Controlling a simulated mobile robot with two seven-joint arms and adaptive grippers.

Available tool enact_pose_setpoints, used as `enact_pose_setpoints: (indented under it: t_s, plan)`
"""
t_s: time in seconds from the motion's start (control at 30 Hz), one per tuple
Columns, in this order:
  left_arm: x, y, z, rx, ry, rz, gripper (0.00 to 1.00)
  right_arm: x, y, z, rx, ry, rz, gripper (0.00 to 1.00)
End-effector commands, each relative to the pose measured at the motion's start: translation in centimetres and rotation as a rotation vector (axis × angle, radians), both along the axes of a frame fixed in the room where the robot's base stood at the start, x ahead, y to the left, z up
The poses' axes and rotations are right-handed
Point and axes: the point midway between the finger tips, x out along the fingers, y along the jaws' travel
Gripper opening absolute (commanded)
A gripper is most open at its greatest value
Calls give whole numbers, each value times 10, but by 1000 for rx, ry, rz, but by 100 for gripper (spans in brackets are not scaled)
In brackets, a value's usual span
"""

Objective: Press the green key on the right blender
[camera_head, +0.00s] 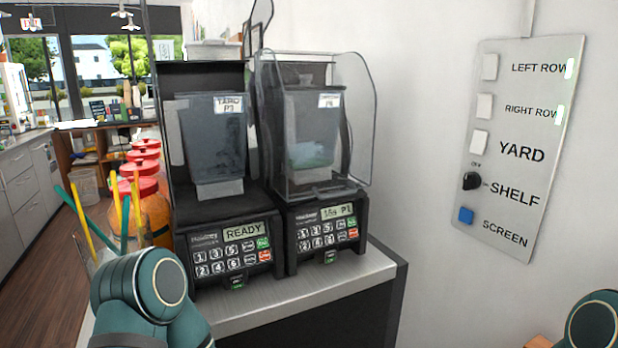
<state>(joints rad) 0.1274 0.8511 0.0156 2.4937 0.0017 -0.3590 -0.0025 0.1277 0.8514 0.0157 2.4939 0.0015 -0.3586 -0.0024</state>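The right blender (322,229) stands on a metal counter, next to the left blender (232,255). Its green key (351,221) is at the top right of its keypad, above a red key (352,233). Its small display (337,211) seems to read "15s P1". Its jar (314,130) sits under a clear cover and holds something pale green. Neither of my grippers is in view. Only teal links of my arms show, at the bottom left and in the bottom right corner, both apart from the blender in the picture.
The left blender's display (244,232) reads "READY", and it has its own green key (262,243). Red-lidded jars (153,211) and colored straws (125,222) stand to its left. A labelled switch panel (522,150) is on the right wall. The counter edge (330,290) in front is clear.

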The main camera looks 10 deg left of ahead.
Motion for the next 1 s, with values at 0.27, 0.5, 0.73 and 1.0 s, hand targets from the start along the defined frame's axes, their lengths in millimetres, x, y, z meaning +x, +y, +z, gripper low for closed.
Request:
enact_pose_setpoints:
  t_s: [0.27, 0.5, 0.73, 1.0]
  plan:
    - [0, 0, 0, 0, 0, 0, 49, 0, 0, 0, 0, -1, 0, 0]
    - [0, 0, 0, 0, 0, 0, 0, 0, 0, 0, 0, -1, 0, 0]
    - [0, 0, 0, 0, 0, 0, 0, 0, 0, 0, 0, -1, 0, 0]
    - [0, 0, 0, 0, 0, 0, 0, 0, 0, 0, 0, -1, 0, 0]
